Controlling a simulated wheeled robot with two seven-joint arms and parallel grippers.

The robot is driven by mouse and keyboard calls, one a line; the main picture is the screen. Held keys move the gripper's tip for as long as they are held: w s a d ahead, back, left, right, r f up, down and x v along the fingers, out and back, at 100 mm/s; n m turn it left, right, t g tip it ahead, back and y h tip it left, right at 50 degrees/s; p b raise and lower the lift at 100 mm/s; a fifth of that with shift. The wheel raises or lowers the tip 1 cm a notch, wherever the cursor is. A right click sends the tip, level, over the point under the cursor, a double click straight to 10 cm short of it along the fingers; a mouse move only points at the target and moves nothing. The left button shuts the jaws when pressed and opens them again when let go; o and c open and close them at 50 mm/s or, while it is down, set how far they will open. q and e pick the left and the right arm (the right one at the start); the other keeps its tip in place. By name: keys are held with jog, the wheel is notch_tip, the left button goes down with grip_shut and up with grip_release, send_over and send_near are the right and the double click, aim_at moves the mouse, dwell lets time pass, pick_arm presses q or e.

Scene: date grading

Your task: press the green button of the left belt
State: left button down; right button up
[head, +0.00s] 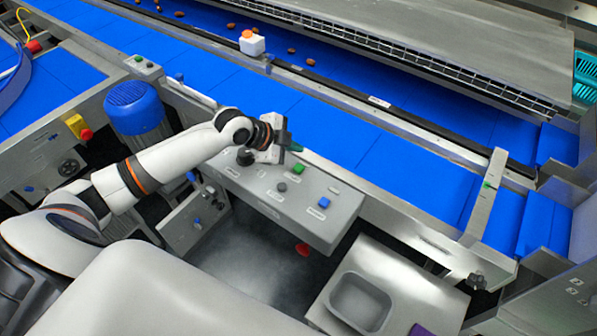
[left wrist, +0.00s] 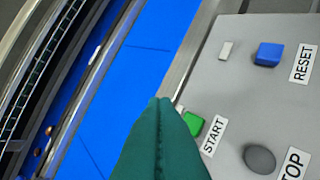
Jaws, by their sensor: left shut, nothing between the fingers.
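A grey control panel (head: 322,219) stands in front of the blue belt (head: 338,130). It carries a green button (head: 299,168), a grey button (head: 282,187), a blue button (head: 324,202) and a black knob (head: 245,157). In the left wrist view the green button (left wrist: 194,122) is labelled START and is partly hidden by my fingers. My left gripper (head: 292,146) is shut and empty, at the panel's far edge, just beyond the green button. Its dark green fingers (left wrist: 160,102) overlap the button in the wrist view; contact cannot be told. My right gripper is out of view.
A blue motor (head: 133,107) and a red stop button on a yellow base (head: 79,127) are at left. A second small box with a green button (head: 143,66) stands farther back. A metal tray (head: 360,302) lies at front right. Several dates lie on the far belt.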

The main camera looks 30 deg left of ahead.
aim_at(302, 166)
pick_arm(q)
notch_tip(302, 166, down, 4)
jog(key=shift+f+b, duration=0.1)
jog(key=shift+b, duration=1.1)
jog(key=shift+f, duration=0.35)
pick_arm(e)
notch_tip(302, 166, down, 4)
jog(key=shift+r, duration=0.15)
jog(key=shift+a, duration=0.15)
pick_arm(q)
jog(key=shift+f+b, duration=0.35)
jog(key=shift+f, duration=0.1)
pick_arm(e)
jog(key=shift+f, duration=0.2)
pick_arm(q)
jog(key=shift+f, duration=0.45)
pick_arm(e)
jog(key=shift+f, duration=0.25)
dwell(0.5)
pick_arm(q)
jog(key=shift+r+p, duration=0.55)
jog(key=shift+r, duration=0.35)
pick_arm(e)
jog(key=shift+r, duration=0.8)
